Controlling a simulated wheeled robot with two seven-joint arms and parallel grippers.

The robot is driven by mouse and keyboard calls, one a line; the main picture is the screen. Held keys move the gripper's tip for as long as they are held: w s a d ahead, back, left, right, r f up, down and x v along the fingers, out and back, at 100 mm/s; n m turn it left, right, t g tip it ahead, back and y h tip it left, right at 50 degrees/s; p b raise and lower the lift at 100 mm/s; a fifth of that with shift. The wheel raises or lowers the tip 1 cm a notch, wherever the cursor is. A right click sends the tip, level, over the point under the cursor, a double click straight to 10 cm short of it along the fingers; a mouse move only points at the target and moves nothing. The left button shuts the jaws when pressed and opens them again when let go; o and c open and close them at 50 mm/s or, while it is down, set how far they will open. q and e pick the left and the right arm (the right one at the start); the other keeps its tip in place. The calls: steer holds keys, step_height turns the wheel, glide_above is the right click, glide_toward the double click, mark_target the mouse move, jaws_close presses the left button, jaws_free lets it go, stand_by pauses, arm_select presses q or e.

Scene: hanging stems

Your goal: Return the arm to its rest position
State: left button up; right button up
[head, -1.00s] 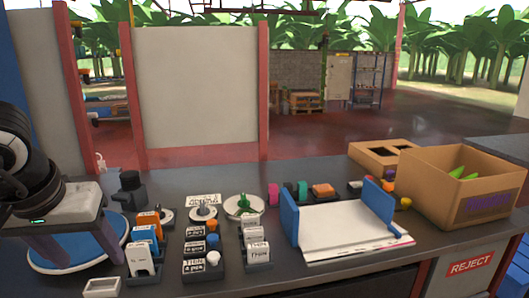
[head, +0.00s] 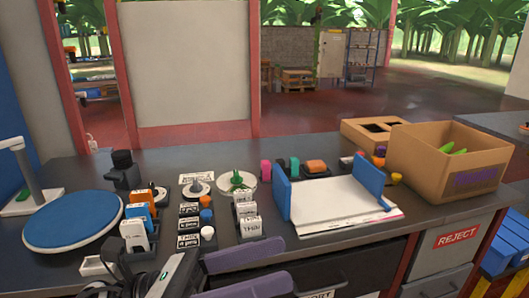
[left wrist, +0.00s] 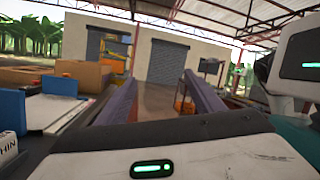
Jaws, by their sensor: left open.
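My left gripper (head: 284,265) is at the bottom middle of the head view, by the near edge of the counter. Its two purple fingers point right and stand apart with nothing between them. They also show in the left wrist view (left wrist: 163,92), open and empty, pointing away towards shutters in a far wall. My right gripper does not show in the head view, and I cannot make it out in the left wrist view.
A round blue pad (head: 72,221) lies clear on the left. Label holders and small pots (head: 205,215) stand mid-counter. A blue-ended paper tray (head: 282,200) and a cardboard box (head: 440,178) with green items are further right. A REJECT drawer (head: 457,238) is below.

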arm_select(q)
steer(key=w+a+f+n+t+y, duration=0.35)
steer(key=f+n+t, duration=0.2)
steer(key=n, duration=0.55)
steer(key=w+a+f+n+t+y, duration=0.2)
steer(key=a+f+n+t+y, duration=0.3)
steer(key=n, duration=0.5)
steer(key=w+a+f+n+t+y, duration=0.2)
steer(key=a+f+n+t+y, duration=0.15)
steer(key=f+n, duration=0.55)
steer(key=s+a+f+n+g+y, duration=0.2)
steer(key=s+f+n, duration=0.6)
steer(key=f, duration=0.4)
steer(key=s+a+f+n+g+y, duration=0.2)
steer(key=s+f+n+g+y, duration=0.2)
steer(key=f, duration=0.8)
steer(key=s+n+g, duration=0.2)
steer(key=s+n, duration=0.2)
steer(key=s, duration=0.1)
steer(key=shift+s+n, duration=0.25)
steer(key=shift+n, duration=0.15)
